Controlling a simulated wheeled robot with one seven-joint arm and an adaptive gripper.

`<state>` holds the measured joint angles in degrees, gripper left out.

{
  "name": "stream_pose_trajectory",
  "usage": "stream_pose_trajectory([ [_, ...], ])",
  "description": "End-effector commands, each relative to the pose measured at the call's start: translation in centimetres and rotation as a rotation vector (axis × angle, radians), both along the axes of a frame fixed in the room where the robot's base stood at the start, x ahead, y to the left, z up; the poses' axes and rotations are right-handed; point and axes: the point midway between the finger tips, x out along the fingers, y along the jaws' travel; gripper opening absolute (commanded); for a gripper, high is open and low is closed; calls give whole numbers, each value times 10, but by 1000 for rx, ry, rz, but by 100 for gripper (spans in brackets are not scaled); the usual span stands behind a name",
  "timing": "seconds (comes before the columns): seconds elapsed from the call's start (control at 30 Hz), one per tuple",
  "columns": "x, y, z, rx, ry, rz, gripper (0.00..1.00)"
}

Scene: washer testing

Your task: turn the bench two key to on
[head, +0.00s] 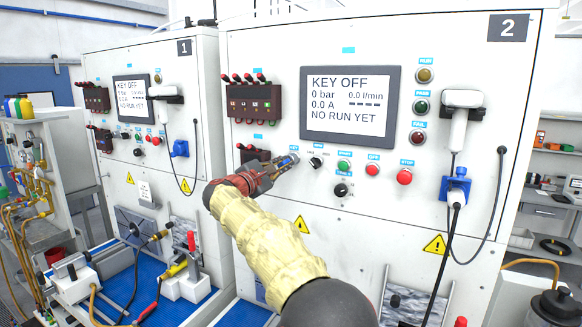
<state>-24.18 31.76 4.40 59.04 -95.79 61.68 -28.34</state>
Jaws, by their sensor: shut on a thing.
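Bench two (259,47) is the white cabinet marked 2 at the centre and right of the head view. Its screen (350,103) reads KEY OFF, 0 bar, 0.0 l/min, 0.0 A and NO RUN YET. My gripper (287,162) is at the left end of the control row, below the screen. It is shut on the bench two key (293,157), which is mostly hidden by the fingers. The key's exact angle cannot be told.
Right of my gripper are a black selector (316,162), a green button (344,166), and red buttons. A black knob (341,190) is below them. A white handset (460,115) and blue connector (455,185) hang at right. Bench one (150,60) stands left.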

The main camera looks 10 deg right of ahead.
Motion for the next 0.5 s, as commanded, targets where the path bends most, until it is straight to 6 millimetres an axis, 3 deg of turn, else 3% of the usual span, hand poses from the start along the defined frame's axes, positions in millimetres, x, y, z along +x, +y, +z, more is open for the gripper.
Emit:
stream_pose_trajectory([
  [0.23,0,0,-1,26,-17,0,0],
  [0.5,1,1,-2,242,-160,0,0],
])
